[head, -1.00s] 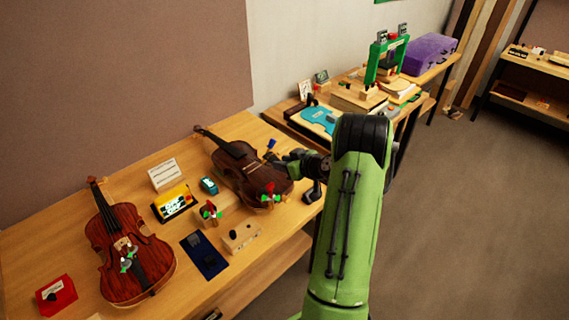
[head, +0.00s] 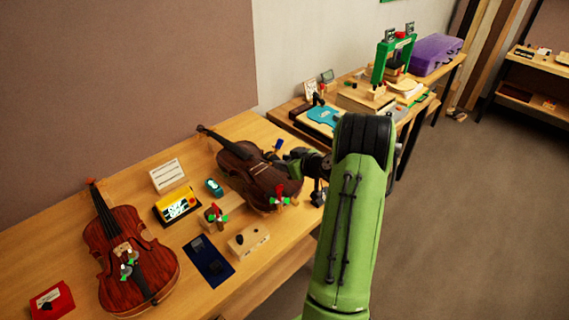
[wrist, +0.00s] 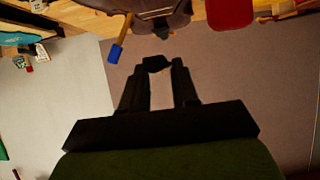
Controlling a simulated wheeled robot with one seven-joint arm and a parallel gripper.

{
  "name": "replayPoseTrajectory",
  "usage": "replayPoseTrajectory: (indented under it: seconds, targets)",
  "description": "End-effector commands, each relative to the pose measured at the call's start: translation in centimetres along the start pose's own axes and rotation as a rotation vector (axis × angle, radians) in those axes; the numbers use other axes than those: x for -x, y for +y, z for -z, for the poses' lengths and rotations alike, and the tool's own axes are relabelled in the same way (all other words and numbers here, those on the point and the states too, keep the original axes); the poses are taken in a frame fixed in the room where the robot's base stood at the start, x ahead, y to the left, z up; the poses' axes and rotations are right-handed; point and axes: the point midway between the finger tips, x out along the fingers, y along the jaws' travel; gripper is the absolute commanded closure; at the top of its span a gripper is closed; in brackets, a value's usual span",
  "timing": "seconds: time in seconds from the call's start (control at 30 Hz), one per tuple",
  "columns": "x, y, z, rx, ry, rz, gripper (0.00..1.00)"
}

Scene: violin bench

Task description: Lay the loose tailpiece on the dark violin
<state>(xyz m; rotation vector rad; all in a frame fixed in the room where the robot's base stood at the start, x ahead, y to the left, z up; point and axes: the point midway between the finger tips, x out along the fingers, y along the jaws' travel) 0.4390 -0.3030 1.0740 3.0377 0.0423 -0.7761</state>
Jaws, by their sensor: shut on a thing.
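The dark violin (head: 238,168) lies on the bench with its neck toward the wall; part of its body also shows at the top of the wrist view (wrist: 150,8). My gripper (head: 287,160) is over the right side of its body, partly hidden behind my arm. In the wrist view my gripper (wrist: 159,68) is shut on a small dark piece (wrist: 155,62), which looks like the loose tailpiece. The piece appears apart from the violin, but its height above it is hard to tell.
A reddish violin (head: 105,240) lies at the left. A yellow device (head: 177,203), a dark blue mat (head: 208,262) and a wooden block (head: 248,240) stand between. A red-handled clamp (head: 280,192) is at the dark violin's near end. A blue-handled tool (wrist: 115,52) is close to my gripper.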

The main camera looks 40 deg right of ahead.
Motion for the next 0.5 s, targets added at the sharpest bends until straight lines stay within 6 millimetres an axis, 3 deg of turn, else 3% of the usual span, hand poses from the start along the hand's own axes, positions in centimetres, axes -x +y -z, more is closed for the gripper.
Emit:
replayPoseTrajectory:
  seconds: [0.03, 0.3, 0.5]
  targets:
    - [-0.6, 0.0, -1.0, 0.001, 0.001, 0.000, 0.99]
    - [-1.8, 0.0, -3.2, 0.001, 0.001, 0.001, 0.99]
    - [-1.9, 0.0, -3.4, 0.001, 0.001, 0.001, 0.99]
